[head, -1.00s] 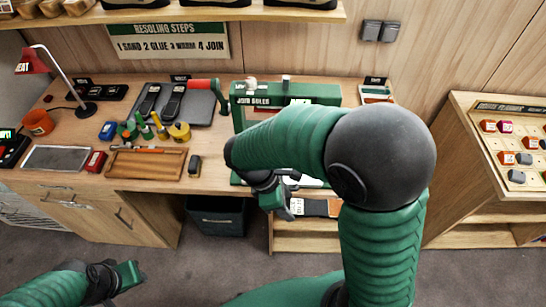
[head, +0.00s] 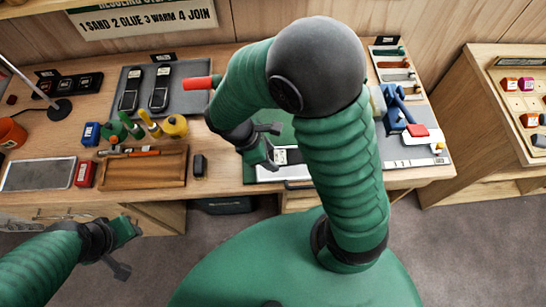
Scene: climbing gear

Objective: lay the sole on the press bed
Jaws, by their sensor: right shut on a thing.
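My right gripper (head: 272,145) is over the front of the green press (head: 284,130), low above its bed. It is shut on a dark piece with a pale label (head: 291,157), which looks like the sole; my wrist and arm hide much of it, and I cannot tell if it touches the bed. The bed's pale front edge (head: 285,173) shows below. Two black sole-shaped pieces (head: 130,90) (head: 160,89) lie side by side on a dark grey mat (head: 186,101). My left gripper (head: 126,250) is open and empty in front of the bench.
A red handle (head: 201,83) is left of the press. Glue bottles (head: 150,124), a wooden tray (head: 143,176) and a dark block (head: 199,166) stand on the left bench. Blue clamp-like pieces (head: 397,110) lie right. A display case (head: 510,110) stands far right.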

